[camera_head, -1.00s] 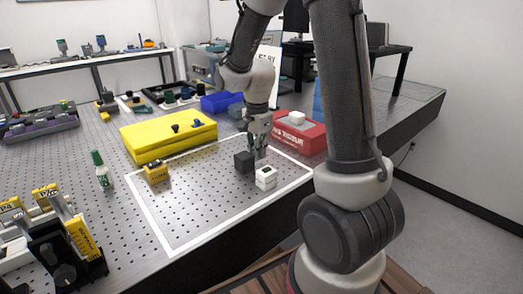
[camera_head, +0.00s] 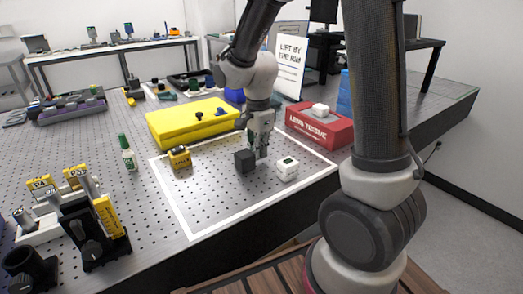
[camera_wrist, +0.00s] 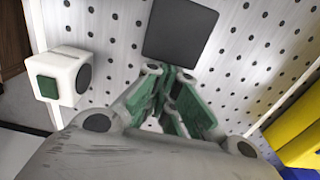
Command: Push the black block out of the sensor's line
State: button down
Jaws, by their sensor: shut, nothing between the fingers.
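The black block (camera_head: 245,161) stands on the perforated table inside the white outline. It also shows in the wrist view (camera_wrist: 180,32), just ahead of my fingertips. My gripper (camera_head: 258,154) points down right beside the block, on its right side; it is shut and empty. In the wrist view my gripper (camera_wrist: 168,72) has its green fingers together at the block's near edge; I cannot tell whether they touch it. The white cube sensor (camera_head: 287,168), with a small dark display, stands to the right of my gripper. A yellow device (camera_head: 180,157) stands to the left of the block.
A yellow case (camera_head: 192,124) lies behind the outlined area, and a red box (camera_head: 320,125) with a white piece on top stands at the right. A green-capped bottle (camera_head: 128,153) and black-and-yellow mounts (camera_head: 88,225) are at the left. The outlined front area is bare.

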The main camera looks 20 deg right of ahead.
jog(key=d, duration=0.2)
jog(key=w+d+r, duration=0.1)
jog(key=d, duration=0.1)
jog(key=shift+d, duration=0.1)
notch_tip(320, 180, up, 9)
